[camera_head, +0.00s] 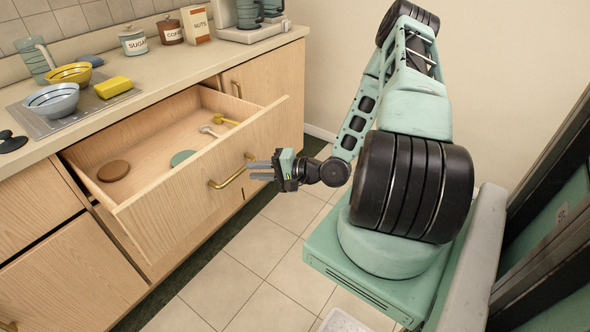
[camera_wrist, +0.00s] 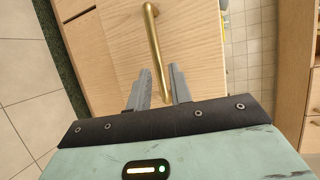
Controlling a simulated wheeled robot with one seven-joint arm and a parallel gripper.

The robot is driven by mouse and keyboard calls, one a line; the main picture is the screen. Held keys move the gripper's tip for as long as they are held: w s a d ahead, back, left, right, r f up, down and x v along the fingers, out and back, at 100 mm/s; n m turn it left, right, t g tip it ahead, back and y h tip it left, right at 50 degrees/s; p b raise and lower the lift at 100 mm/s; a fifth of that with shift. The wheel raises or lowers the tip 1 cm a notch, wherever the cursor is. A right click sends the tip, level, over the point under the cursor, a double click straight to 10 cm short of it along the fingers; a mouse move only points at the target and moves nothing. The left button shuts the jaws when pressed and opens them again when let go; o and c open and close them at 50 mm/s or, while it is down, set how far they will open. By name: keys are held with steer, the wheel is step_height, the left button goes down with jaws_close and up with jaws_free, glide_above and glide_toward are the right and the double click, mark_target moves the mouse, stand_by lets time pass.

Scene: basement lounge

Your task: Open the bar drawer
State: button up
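The bar drawer (camera_head: 205,182) of the light wood counter stands pulled well out, its inside showing. Its long brass handle (camera_head: 226,175) runs across the front; it also shows in the wrist view (camera_wrist: 156,45). My gripper (camera_head: 258,170) is at the right end of this handle. In the wrist view my gripper's fingers (camera_wrist: 159,75) are apart, with the handle's near end between them. There is a gap beside the bar, and I cannot tell whether either finger touches it.
The drawer holds a brown disc (camera_head: 113,171), a green disc (camera_head: 182,158) and utensils (camera_head: 222,121). Tiled floor (camera_head: 262,245) is clear before the drawer.

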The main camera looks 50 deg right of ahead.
steer(key=v, duration=1.2)
steer(key=shift+r, duration=0.1)
steer(key=w+a+r+n+g+h+p, duration=0.2)
steer(key=w+a+r+n+g, duration=0.25)
steer(key=w+a+n, duration=0.2)
steer(key=w+a+r+n+g+h+p, duration=0.2)
steer(key=w+a+r+n+g+h, duration=0.15)
steer(key=w+a+n+g, duration=0.3)
steer(key=s+a+r+n+g+p, duration=0.1)
steer(key=s+a+r+n, duration=0.3)
steer(key=s+a+r, duration=0.3)
steer(key=s+a+r+n+g, duration=0.2)
steer(key=s+a+r+n, duration=0.2)
steer(key=s+a, duration=1)
step_height(320, 180, up, 3)
steer(key=shift+s+r+n+p, duration=0.25)
steer(key=shift+s+n+p, duration=0.05)
steer(key=shift+p, duration=0.1)
steer(key=shift+h, duration=0.25)
